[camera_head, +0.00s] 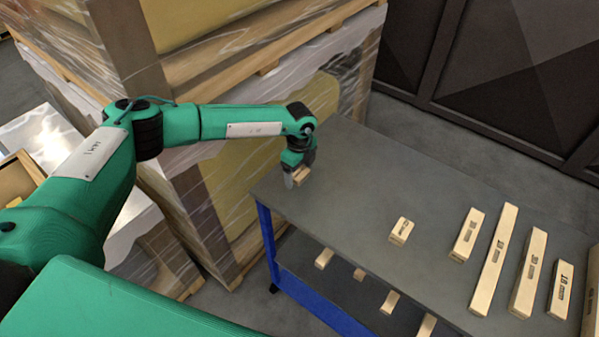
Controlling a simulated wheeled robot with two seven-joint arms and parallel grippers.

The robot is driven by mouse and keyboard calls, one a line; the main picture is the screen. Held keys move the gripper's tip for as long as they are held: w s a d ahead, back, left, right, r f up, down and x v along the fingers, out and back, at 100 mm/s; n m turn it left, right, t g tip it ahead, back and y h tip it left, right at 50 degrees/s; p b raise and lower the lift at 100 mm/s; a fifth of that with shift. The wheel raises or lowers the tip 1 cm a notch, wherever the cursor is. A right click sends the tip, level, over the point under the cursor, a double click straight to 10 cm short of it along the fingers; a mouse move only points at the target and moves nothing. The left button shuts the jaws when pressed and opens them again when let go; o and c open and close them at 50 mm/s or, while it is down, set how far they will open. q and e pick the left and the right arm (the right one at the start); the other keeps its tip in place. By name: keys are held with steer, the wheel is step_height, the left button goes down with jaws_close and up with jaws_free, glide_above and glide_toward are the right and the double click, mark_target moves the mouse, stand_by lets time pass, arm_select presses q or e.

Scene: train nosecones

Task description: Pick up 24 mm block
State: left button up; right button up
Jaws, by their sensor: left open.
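Several pale wooden blocks with dark printed marks stand on the grey table top; the print is too small to tell which is the 24 mm block. A very small wooden block (302,175) is at the table's far left end, right at my left gripper (299,174). The gripper points down with its jaws open, and the block shows between or just beside the fingers; I cannot tell which. A short block (401,231) stands apart near the middle of the table. My right gripper is not in view.
Longer blocks, including the longest one (494,262), stand in a row at the right. The blue-framed table (350,185) has a lower shelf with several more blocks. Wrapped pallet stacks (230,190) stand close behind my left arm. The table's back middle is clear.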

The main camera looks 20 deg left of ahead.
arm_select(q)
steer(key=c, duration=1)
steer(key=shift+c, duration=0.3)
steer(key=shift+r, duration=0.15)
